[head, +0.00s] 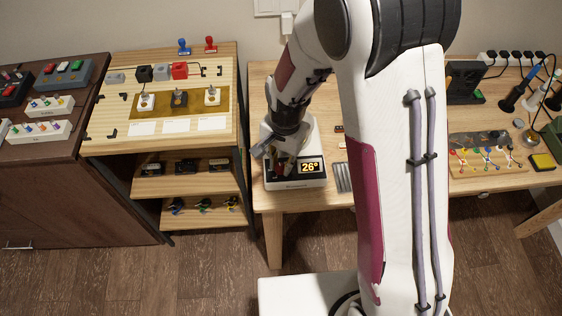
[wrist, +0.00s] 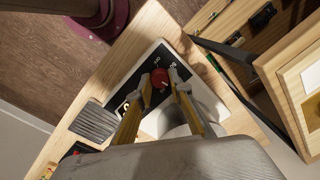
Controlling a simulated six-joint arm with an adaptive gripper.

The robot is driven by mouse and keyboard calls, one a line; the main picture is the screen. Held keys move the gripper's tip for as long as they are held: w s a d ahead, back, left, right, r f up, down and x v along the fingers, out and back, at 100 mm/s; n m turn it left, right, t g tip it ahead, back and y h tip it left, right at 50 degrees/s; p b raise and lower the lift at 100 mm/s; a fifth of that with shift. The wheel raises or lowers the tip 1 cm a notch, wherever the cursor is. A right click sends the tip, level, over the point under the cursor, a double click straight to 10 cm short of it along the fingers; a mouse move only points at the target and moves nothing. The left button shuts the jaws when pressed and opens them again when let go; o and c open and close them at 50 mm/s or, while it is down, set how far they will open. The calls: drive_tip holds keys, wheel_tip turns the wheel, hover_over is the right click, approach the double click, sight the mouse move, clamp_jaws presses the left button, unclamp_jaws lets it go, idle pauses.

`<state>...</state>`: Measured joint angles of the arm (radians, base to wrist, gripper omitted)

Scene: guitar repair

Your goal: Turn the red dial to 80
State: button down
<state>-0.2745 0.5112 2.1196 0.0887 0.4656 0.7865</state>
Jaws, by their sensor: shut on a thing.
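The red dial (wrist: 159,79) sits on the dark front panel of a white device (head: 299,183) on the wooden table. In the wrist view my gripper (wrist: 160,83) is shut on the red dial, one finger on each side of it. A light pointer mark shows on the dial's face, and small printed marks stand around it, too small to read surely. My gripper (head: 281,163) there stands over the left part of the device and hides the dial.
A grey ridged pad (head: 343,177) lies just right of the device. A wooden shelf unit (head: 222,146) with switches and small parts stands to the left. Soldering tools and a board with coloured clips (head: 482,158) are on the table's right part.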

sight(281, 170)
drive_tip(key=m, duration=0.4)
drive_tip(key=shift+m, duration=2.3)
drive_tip(key=c, duration=1.8)
unclamp_jaws()
drive_tip(key=shift+r, duration=0.1)
drive_tip(key=shift+s+r, duration=0.2)
drive_tip(key=shift+r, duration=2.8)
drive_tip(key=shift+s+r, duration=0.2)
drive_tip(key=shift+r, duration=2.75)
